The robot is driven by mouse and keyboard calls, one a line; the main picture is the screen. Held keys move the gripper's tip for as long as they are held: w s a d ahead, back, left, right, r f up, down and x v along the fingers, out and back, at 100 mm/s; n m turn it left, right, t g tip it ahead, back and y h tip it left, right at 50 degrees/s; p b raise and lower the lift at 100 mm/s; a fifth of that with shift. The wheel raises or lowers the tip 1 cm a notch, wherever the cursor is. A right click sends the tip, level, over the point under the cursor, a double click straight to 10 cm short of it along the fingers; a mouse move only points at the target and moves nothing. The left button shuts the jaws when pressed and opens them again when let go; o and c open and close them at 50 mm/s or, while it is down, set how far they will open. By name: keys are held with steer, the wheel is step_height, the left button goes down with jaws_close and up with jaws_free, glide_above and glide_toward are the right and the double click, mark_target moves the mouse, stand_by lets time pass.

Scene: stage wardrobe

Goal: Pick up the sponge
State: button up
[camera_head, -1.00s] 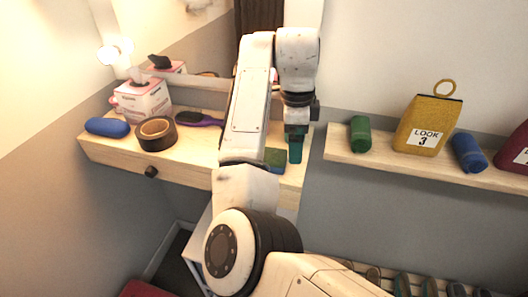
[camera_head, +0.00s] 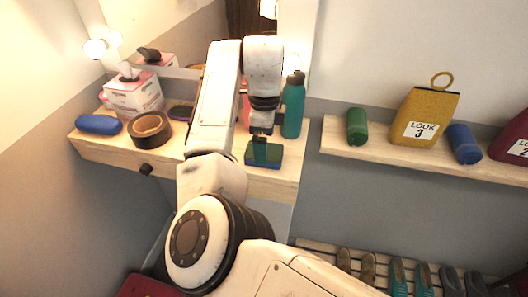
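The sponge (camera_head: 264,157) is a small block with a green top and a blue lower part. It lies on the light wooden dressing shelf (camera_head: 228,170), near the front edge and right end. My gripper (camera_head: 262,139) points down at the sponge, with its dark tips at or just above the sponge's top. I cannot tell whether they touch it, or whether the fingers are open or shut. My arm hides part of the shelf to the left of the sponge.
A teal bottle (camera_head: 293,104) stands close behind the sponge, to its right. Left on the shelf are a tape roll (camera_head: 150,130), tissue box (camera_head: 134,93), blue case (camera_head: 98,124) and partly hidden hairbrush (camera_head: 181,111). A right-hand shelf (camera_head: 390,154) holds rolls and a yellow bag (camera_head: 424,117).

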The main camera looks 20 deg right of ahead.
steer(key=shift+s+f, duration=0.1)
steer(key=shift+f, duration=1.35)
steer(key=shift+c, duration=0.2)
steer(key=c, duration=1.1)
